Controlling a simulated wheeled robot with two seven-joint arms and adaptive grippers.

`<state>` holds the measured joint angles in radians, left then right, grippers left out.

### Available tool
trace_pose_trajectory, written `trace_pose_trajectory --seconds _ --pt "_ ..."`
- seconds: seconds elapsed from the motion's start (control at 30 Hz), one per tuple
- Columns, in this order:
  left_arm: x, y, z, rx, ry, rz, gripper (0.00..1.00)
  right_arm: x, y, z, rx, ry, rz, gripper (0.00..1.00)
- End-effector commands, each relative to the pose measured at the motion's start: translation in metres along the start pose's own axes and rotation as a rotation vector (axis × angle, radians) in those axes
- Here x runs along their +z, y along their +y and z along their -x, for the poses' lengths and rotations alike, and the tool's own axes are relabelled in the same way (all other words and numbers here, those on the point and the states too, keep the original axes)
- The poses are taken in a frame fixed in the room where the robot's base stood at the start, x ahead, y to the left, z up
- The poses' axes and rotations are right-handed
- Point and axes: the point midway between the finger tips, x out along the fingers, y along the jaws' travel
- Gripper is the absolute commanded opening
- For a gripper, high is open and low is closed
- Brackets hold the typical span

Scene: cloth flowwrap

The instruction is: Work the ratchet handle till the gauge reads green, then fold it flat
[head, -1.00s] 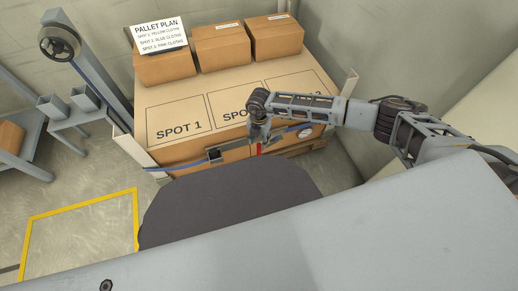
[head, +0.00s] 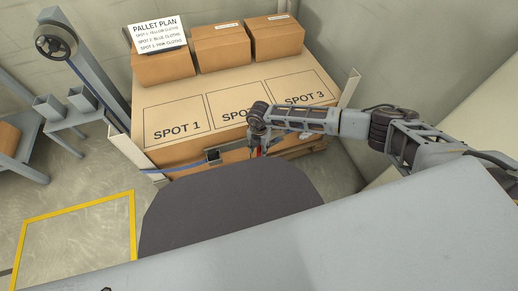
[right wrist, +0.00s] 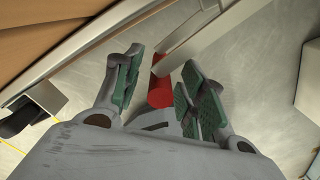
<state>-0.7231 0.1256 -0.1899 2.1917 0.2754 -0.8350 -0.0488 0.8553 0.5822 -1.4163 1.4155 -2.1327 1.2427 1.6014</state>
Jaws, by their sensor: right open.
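The red grip of the ratchet handle (head: 258,152) shows at the front of the pallet load. My right gripper (head: 257,150) is open at it. In the right wrist view the red grip (right wrist: 160,91) lies between the two green-padded fingers (right wrist: 162,84), with a gap visible beside it. A grey metal bar (right wrist: 200,38) runs past the grip. A blue strap (head: 160,171) runs along the load's front to a dark buckle (head: 213,155). I see no gauge now; my right arm covers that part of the front. My left gripper is out of view.
The load top has marked spots and bare cardboard (head: 175,103). Several boxes (head: 222,44) and a pallet plan sign (head: 158,34) stand at its back. Corner posts (head: 125,148) flank it. A grey post with a reel (head: 56,41) stands left. A yellow floor outline (head: 78,208) encloses clear floor.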

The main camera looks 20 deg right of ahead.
Motion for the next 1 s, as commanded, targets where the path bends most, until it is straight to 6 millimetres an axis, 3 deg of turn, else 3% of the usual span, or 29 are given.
trace_pose_trajectory --seconds 0.1,0.43,1.0 --pt "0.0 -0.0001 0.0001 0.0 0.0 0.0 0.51 -0.0001 0.0 0.0001 0.0 0.0 0.0 0.41" --pt "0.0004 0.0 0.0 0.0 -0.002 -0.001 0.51 -0.0001 -0.0001 0.0001 0.0 0.0 0.0 0.0" --pt "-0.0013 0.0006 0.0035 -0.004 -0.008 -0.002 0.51 0.0019 -0.0073 0.0006 -0.002 0.001 0.007 0.0"
